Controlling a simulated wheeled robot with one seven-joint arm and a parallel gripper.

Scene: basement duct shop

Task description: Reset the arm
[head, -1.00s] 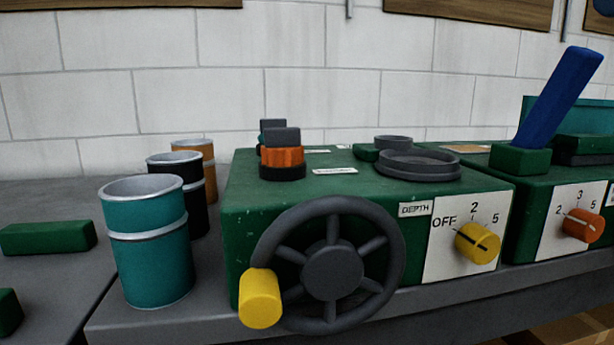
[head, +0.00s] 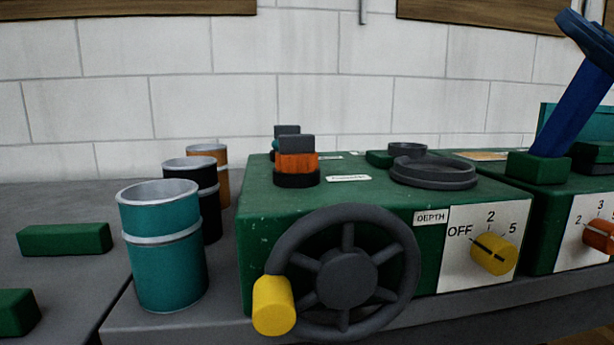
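My gripper and arm are not in view in the head view. A green machine box (head: 300,215) stands on the grey bench, with a dark handwheel (head: 347,278) and its yellow handle (head: 273,305) on the front. A yellow knob (head: 494,253) on the white plate marked OFF, 2, 5 has its dark line slanting toward OFF. At right, a blue lever (head: 572,108) leans up and to the right from its green base (head: 538,167) on a second green box.
A teal can (head: 163,262), a black can (head: 207,205) and an orange can (head: 222,180) stand left of the box. Green blocks (head: 65,239) lie at far left. An orange knob (head: 598,237) is at the right edge. The wall (head: 300,90) is behind.

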